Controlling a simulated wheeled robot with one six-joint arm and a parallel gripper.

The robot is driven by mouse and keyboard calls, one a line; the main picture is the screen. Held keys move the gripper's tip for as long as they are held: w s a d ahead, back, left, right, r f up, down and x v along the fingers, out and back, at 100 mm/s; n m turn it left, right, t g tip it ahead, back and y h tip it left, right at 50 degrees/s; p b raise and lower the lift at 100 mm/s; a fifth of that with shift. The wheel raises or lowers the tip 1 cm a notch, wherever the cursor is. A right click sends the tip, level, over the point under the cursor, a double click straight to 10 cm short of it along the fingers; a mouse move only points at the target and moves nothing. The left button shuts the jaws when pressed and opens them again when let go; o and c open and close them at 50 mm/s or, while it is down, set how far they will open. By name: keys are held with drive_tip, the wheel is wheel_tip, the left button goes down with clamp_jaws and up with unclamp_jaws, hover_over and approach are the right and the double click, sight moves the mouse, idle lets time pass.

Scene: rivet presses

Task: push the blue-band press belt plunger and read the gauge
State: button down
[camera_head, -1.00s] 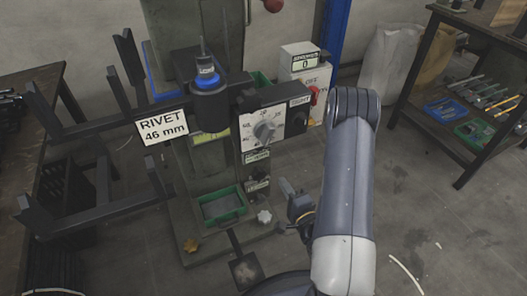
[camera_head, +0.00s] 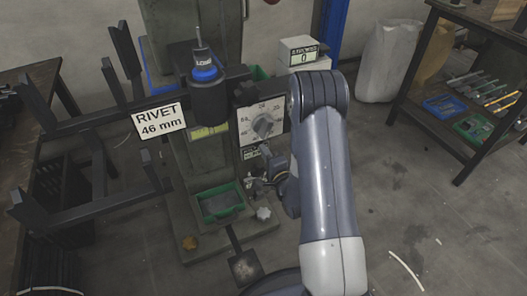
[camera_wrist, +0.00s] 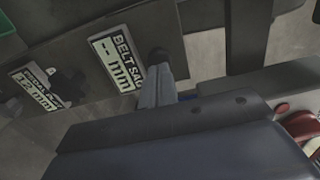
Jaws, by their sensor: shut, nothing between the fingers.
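The press with the blue band (camera_head: 205,74) stands at centre left in the head view. In the wrist view its belt sag gauge (camera_wrist: 126,60) reads "-- mm". A dark round knob, apparently the belt plunger (camera_wrist: 159,54), sits just right of the gauge. My gripper (camera_wrist: 156,75) is shut and empty, its fingertips at the knob; I cannot tell whether they touch it. In the head view my gripper (camera_head: 265,158) is small beside the press front, below the dial, and the plunger is hidden.
A second label (camera_wrist: 38,90) in the wrist view shows "12 mm". The press carries a dial plate (camera_head: 247,122), a green tray (camera_head: 219,203) and a "RIVET 46 mm" sign (camera_head: 159,121). A white counter box (camera_head: 303,52) shows 0. Floor at right is open before a tool shelf (camera_head: 470,150).

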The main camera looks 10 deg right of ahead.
drive_tip(key=shift+w+a, duration=0.1)
drive_tip(key=shift+w, duration=0.5)
drive_tip(key=shift+w+a+b, duration=0.25)
drive_tip(key=shift+w+b, duration=0.3)
drive_tip(key=shift+w, duration=0.5)
